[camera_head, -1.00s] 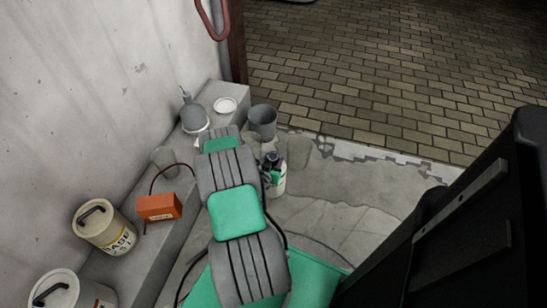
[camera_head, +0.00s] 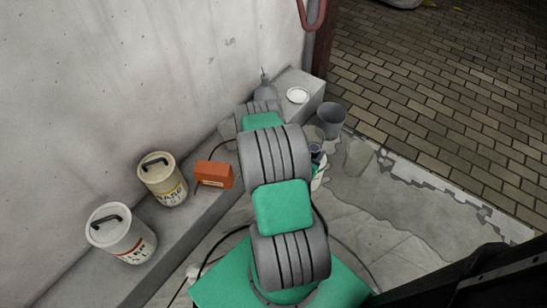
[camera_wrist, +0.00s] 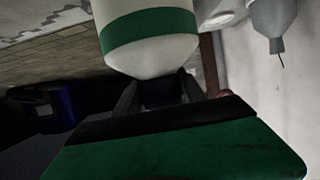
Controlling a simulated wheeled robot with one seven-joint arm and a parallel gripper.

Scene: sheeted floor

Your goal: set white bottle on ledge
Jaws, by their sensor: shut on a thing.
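The white bottle (camera_wrist: 150,35) with a green band fills the top middle of the wrist view, between the fingers of my gripper (camera_wrist: 160,88). My gripper is shut on it. In the head view the bottle (camera_head: 318,180) shows only partly, to the right of my arm, which hides the rest and most of the gripper. The ledge (camera_head: 205,225) is a grey concrete step along the wall, running from lower left to upper middle. The bottle appears to the right of the ledge; its height cannot be told.
On the ledge stand two lidded tubs (camera_head: 122,235) (camera_head: 163,180), an orange box (camera_head: 213,175), a grey spouted bottle (camera_head: 266,92) and a white dish (camera_head: 298,96). A grey bucket (camera_head: 331,120) stands by the ledge's far end.

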